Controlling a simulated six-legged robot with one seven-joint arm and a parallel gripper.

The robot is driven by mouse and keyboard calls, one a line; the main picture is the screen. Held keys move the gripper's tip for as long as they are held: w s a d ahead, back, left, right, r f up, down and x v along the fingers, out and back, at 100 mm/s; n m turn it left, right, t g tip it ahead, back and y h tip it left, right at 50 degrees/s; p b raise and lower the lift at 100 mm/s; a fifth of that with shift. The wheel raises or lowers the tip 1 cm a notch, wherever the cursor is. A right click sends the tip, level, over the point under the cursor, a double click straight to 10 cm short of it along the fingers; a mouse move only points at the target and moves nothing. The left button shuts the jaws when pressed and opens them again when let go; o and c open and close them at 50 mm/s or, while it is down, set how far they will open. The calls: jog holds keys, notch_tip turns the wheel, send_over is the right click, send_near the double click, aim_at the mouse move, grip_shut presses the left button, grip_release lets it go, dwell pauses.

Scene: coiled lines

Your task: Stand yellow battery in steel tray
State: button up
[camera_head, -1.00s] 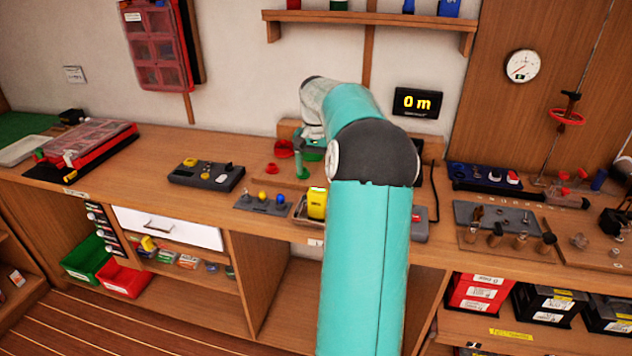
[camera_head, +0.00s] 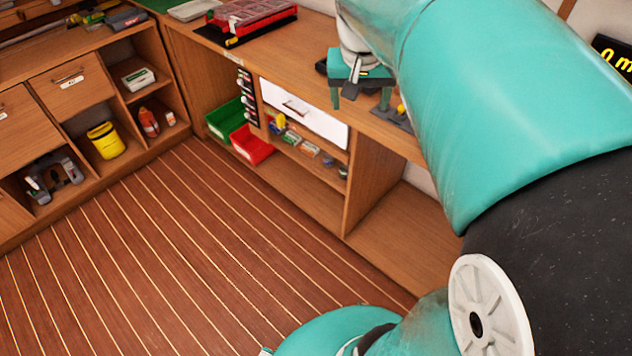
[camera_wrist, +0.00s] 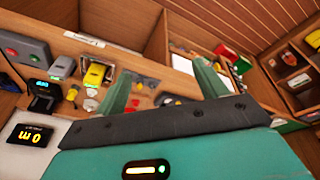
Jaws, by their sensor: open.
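My gripper (camera_head: 360,103) is open and empty in the head view, over the worktop above the white drawer. In the wrist view my gripper (camera_wrist: 163,68) shows two fingers spread wide, with nothing between them. A yellow block (camera_wrist: 95,74) is on the worktop in the wrist view, left of the fingers; a thin metal rim beside it looks like the steel tray (camera_wrist: 111,72). My arm hides that area in the head view. Another yellow item (camera_head: 280,121) lies on the shelf below the drawer. I cannot tell which yellow item is the battery.
A white drawer (camera_head: 305,112) is under the worktop. Green (camera_head: 226,117) and red (camera_head: 250,146) bins sit on the low shelf. A red organiser case (camera_head: 252,17) lies on the worktop. A yellow container (camera_head: 105,140) is in the left cabinet. The floor is clear.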

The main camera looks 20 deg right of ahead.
jog(key=s+a+f+n+t+y, duration=0.1)
jog(key=s+a+f+n, duration=0.1)
jog(key=s+a, duration=0.4)
jog(key=s+a+f+n+t+y, duration=0.1)
jog(key=s+a+f+n+t, duration=0.1)
jog(key=s+a, duration=0.4)
jog(key=shift+s+a+f+n, duration=0.3)
jog(key=shift+a+n, duration=0.4)
jog(key=shift+a, duration=0.55)
jog(key=shift+s, duration=0.1)
